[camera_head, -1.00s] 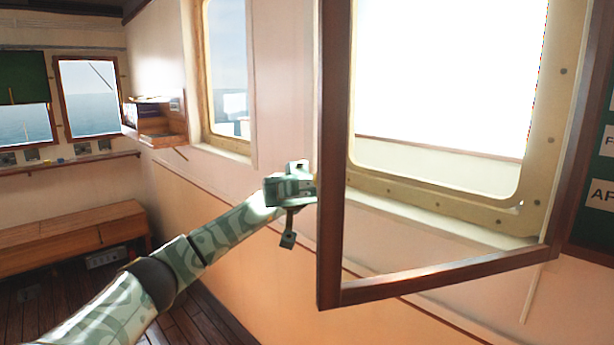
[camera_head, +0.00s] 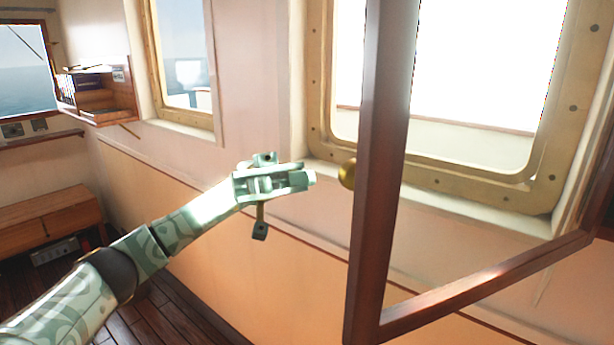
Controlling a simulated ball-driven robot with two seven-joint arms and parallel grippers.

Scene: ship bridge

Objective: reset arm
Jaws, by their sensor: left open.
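My left arm comes in from the lower left, stretched out toward the middle of the view. My left gripper (camera_head: 286,202) is at its end, open, with nothing seen between its fingers. One finger points right toward a round brass knob (camera_head: 348,173) on the near edge of a swung-out wooden frame (camera_head: 372,200). A gap shows between the gripper and the knob. My right gripper is not in view.
The wooden frame stands out from the wall, its lower rail (camera_head: 490,284) running to the right. Behind it is a bright brass-rimmed window (camera_head: 440,180). A small shelf (camera_head: 100,98) and a wooden bench (camera_head: 45,222) are at the left. Plank floor shows at lower left.

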